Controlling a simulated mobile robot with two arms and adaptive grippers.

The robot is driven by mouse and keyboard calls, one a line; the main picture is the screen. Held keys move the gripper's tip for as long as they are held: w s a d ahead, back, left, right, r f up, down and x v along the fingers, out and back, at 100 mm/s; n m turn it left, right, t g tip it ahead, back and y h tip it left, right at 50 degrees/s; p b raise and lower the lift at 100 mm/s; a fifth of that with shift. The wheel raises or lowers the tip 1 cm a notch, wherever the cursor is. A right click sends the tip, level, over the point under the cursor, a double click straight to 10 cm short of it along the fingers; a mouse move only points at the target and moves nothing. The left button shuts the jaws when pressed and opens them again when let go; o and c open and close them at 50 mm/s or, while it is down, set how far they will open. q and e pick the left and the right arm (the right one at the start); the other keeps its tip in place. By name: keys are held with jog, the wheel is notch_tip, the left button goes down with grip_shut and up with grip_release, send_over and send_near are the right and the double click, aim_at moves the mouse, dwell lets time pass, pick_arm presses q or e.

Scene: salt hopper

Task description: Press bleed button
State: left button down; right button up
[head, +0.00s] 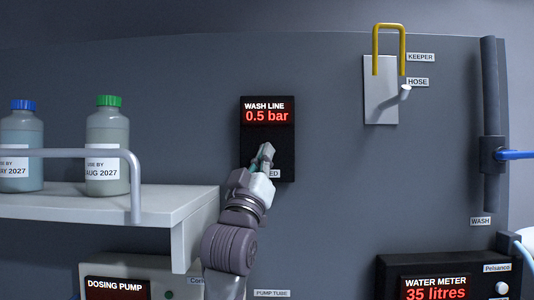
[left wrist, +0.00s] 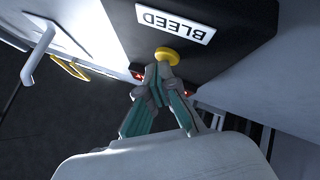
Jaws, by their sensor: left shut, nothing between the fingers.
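The wash line panel (head: 267,110) is a black box on the grey wall, with a red readout of 0.5 bar. The bleed button (left wrist: 167,56) is a round yellow button beside the white BLEED label (left wrist: 175,24) in the left wrist view. My left gripper (head: 266,150) is shut and empty, in front of the panel's lower part, and hides the button in the head view. In the left wrist view its fingertips (left wrist: 158,72) are right at the button's edge; I cannot tell whether they touch it. My right gripper is not in view.
A white shelf (head: 80,205) with a rail and two bottles (head: 108,150) stands at the left. A hook plate with a yellow keeper (head: 389,28) is at upper right. A dosing pump (head: 120,270) and a water meter (head: 437,275) are below.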

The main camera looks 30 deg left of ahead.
pick_arm(q)
jog(key=shift+s+d, duration=0.1)
jog(key=shift+s, duration=0.05)
jog(key=shift+s+d, duration=0.35)
jog(key=shift+s, duration=0.25)
jog(key=s+d, duration=0.1)
jog(key=s, duration=0.2)
jog(key=s+d, duration=0.1)
jog(key=shift+s+d, duration=0.15)
jog(key=shift+d, duration=0.15)
